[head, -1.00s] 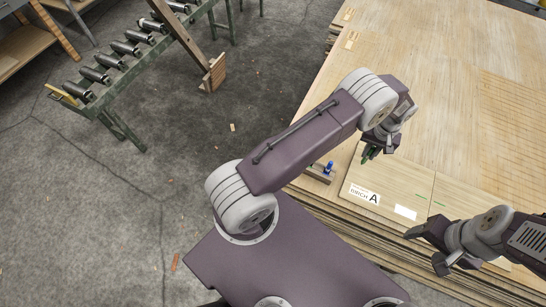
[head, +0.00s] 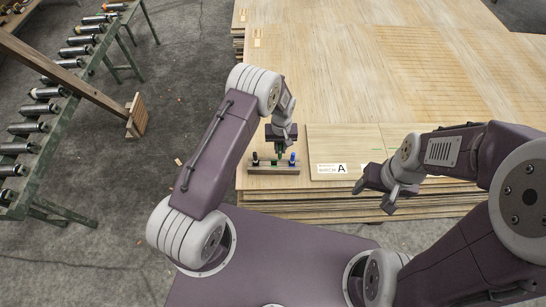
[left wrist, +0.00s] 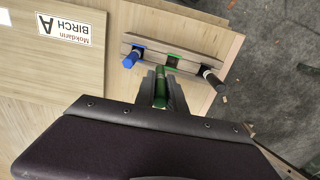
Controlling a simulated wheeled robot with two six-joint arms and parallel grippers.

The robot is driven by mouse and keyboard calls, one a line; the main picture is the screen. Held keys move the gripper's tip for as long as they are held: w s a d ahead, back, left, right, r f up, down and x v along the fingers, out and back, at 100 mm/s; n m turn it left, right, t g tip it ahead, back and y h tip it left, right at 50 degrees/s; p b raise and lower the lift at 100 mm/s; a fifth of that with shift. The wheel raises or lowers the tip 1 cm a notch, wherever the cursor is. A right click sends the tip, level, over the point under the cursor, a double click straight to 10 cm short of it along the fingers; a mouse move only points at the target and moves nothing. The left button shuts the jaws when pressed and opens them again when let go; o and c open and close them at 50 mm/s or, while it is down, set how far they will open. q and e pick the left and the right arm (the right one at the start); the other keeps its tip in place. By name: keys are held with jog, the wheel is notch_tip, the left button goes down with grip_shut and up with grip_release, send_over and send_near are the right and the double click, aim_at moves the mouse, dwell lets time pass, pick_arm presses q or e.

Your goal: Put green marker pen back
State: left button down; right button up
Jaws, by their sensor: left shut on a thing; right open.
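My left gripper (head: 281,142) is shut on the green marker pen (left wrist: 161,95), just above the near side of the marker rack. The rack (left wrist: 190,54) is a narrow bar with a blue marker (left wrist: 132,58) at one end, a black marker (left wrist: 213,80) at the other and a green-marked empty place (left wrist: 172,66) between them. In the left wrist view the pen's tip end lies close to that middle place; I cannot tell whether it touches. In the head view the rack (head: 261,170) sits at the table's front edge. My right gripper (head: 377,193) is open and empty.
A veneer sheet (head: 353,137) with a "BIRCH A" label (head: 331,168) lies just right of the rack. The stacked veneer (head: 350,80) stretches far back. A roller conveyor (head: 60,110) stands off to the left across open floor.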

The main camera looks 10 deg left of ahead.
pick_arm(q)
jog(key=f, duration=0.1)
jog(key=s+a+f, duration=0.1)
jog(key=f, duration=0.1)
jog(key=a+f+p, duration=0.1)
jog(key=f, duration=0.1)
jog(key=shift+s+f, duration=0.15)
jog(key=shift+s, duration=0.25)
jog(key=shift+w+f, duration=0.1)
jog(key=shift+f, duration=0.2)
jog(key=shift+f+b, duration=0.2)
jog(key=shift+b, duration=0.1)
jog(key=c, duration=1.4)
grip_release()
